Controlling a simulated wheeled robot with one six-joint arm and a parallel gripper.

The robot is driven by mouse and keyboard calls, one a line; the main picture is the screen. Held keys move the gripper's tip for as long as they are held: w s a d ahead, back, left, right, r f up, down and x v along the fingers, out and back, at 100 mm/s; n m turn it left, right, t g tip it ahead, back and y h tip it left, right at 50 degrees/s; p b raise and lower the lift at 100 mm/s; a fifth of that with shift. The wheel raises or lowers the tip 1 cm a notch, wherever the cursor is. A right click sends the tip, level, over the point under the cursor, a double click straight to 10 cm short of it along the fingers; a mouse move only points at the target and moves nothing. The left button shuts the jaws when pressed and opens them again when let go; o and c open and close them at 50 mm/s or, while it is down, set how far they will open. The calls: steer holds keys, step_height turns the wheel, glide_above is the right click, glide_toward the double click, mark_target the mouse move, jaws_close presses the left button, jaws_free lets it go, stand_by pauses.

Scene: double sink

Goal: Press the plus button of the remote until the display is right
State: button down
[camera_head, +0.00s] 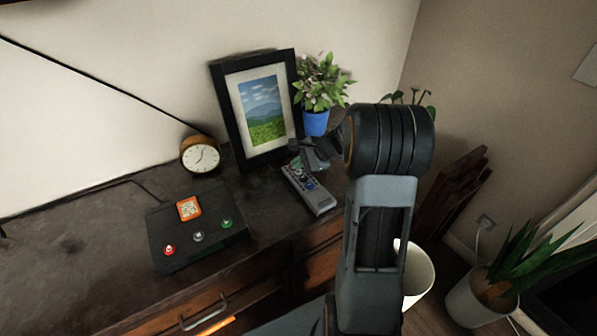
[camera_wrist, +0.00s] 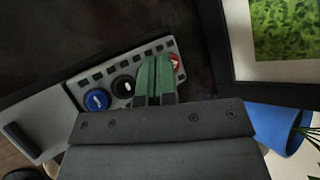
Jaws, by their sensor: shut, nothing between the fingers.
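The grey remote (camera_head: 319,201) lies on the dark dresser top, in front of the picture frame. In the wrist view the remote (camera_wrist: 46,112) shows a blue button (camera_wrist: 97,101) with a white mark, a black button (camera_wrist: 124,87), a red button (camera_wrist: 175,63) and a row of small dark keys. My gripper (camera_head: 298,165) is shut and empty over the remote's far end. In the wrist view its green fingertips (camera_wrist: 156,62) lie between the black and red buttons and hide part of the face. I cannot tell whether they touch it. No display reading is legible.
A black box (camera_head: 172,258) with an orange panel and red, grey and green buttons stands left of the remote. A clock (camera_head: 200,155), a black picture frame (camera_head: 223,98) and a blue-potted plant (camera_head: 316,122) stand behind. Bare dresser top lies between box and remote.

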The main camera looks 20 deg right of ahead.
mark_target(298, 173)
steer(key=shift+f, duration=0.1)
steer(key=shift+f+b, duration=0.35)
steer(key=shift+b, duration=0.05)
steer(key=shift+f+b, duration=0.45)
stand_by(0.9)
steer(key=shift+r, duration=0.15)
steer(key=shift+r+p, duration=0.75)
steer(key=shift+r, duration=0.05)
step_height(298, 173, up, 5)
steer(key=p, duration=0.4)
stand_by(0.4)
stand_by(0.7)
